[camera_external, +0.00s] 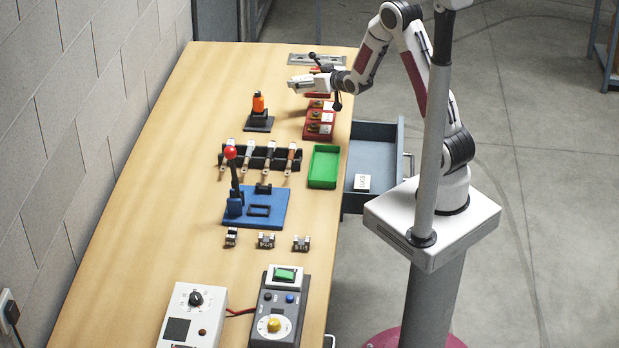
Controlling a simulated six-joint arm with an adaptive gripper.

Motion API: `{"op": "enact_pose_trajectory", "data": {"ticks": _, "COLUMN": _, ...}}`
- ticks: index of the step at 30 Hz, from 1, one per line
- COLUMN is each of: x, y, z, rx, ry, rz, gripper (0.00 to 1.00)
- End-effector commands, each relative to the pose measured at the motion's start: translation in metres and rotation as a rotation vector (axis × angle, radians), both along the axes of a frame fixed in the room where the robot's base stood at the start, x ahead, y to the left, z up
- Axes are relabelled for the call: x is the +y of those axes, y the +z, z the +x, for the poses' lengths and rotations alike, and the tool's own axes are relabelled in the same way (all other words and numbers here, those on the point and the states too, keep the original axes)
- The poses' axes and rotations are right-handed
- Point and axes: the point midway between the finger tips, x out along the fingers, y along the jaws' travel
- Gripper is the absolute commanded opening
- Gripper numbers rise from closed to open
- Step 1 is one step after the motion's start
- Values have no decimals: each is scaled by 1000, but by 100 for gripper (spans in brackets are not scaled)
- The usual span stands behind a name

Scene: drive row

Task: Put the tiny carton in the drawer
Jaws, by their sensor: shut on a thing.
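A tiny white carton (362,183) with dark lettering that looks like "LUGS" lies in the grey drawer (373,130), near its front end. The drawer stands pulled out from the right side of the bench. My gripper (308,84) is at the far end of the bench, above the red bins and well away from the drawer. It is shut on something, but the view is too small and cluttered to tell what. Dark parts stick out above and below my wrist there.
A green tray (323,166) lies on the bench beside the drawer. Red bins (318,125) stand beyond it. An orange-topped device (258,112), a rack of tools (262,158), a blue lever base (258,207) and control boxes (278,310) occupy the wooden bench (130,230).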

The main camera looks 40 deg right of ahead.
Motion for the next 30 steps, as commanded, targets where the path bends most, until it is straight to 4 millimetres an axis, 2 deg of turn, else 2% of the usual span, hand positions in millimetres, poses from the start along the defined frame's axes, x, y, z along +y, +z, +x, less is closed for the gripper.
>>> {"op": "enact_pose_trajectory", "data": {"ticks": 4, "x": -9, "y": 9, "z": -23, "rx": -2, "ry": -47, "rz": 0, "gripper": 34}}
{"op": "enact_pose_trajectory", "data": {"ticks": 9, "x": -12, "y": 23, "z": -37, "rx": -5, "ry": -61, "rz": 0, "gripper": 34}}
{"op": "enact_pose_trajectory", "data": {"ticks": 18, "x": -13, "y": 46, "z": -37, "rx": -4, "ry": -61, "rz": 0, "gripper": 34}}
{"op": "enact_pose_trajectory", "data": {"ticks": 30, "x": -13, "y": 48, "z": -37, "rx": -2, "ry": -61, "rz": 0, "gripper": 34}}
